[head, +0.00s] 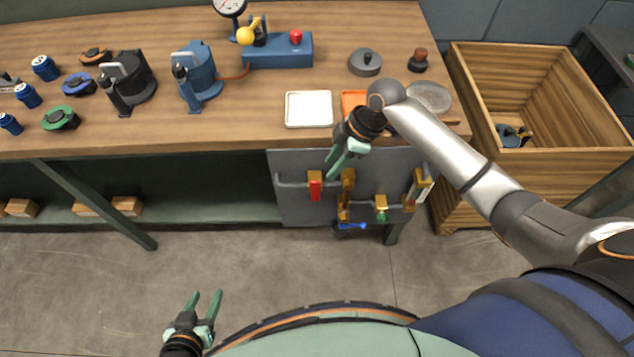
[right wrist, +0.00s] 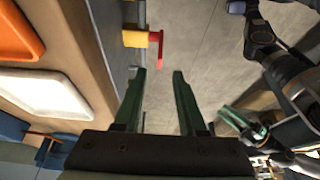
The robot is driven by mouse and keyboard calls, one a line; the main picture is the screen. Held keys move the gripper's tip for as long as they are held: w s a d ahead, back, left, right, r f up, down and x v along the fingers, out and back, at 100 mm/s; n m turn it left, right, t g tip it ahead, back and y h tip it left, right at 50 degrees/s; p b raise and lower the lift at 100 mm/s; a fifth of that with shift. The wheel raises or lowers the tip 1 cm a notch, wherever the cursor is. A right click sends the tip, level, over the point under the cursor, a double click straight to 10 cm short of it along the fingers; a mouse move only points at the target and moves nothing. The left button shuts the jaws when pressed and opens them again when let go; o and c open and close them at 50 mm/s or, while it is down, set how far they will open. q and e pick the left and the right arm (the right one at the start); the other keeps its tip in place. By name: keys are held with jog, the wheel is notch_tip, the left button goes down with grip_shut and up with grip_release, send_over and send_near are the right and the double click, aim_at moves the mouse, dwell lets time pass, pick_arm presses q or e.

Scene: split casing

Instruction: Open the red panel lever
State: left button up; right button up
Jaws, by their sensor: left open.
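The red panel lever (head: 315,190) hangs downward from a yellow-orange block (head: 314,176) on the pipe of the grey panel under the bench's front edge. In the right wrist view the red lever (right wrist: 157,46) shows beyond my fingertips, beside its yellow block (right wrist: 134,39). My right gripper (head: 333,166) is open and empty, in front of the panel's top edge and just up and right of the lever in the head view. Its two parted fingers also show in the right wrist view (right wrist: 158,74). My left gripper (head: 205,294) is open and empty, low over the floor.
The panel (head: 296,208) also carries other yellow fittings, a green handle (head: 382,214) and a blue handle (head: 350,226). Above, the bench holds a white tray (head: 289,110) and an orange tray (head: 350,101). A wooden crate (head: 565,165) stands at right. The floor before the panel is clear.

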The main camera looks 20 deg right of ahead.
aim_at(319, 182)
jog(key=x, duration=1)
jog(key=shift+a+f+b, duration=0.2)
jog(key=shift+f+b, duration=0.1)
jog(key=shift+c, duration=0.3)
grip_shut()
dwell(0.6)
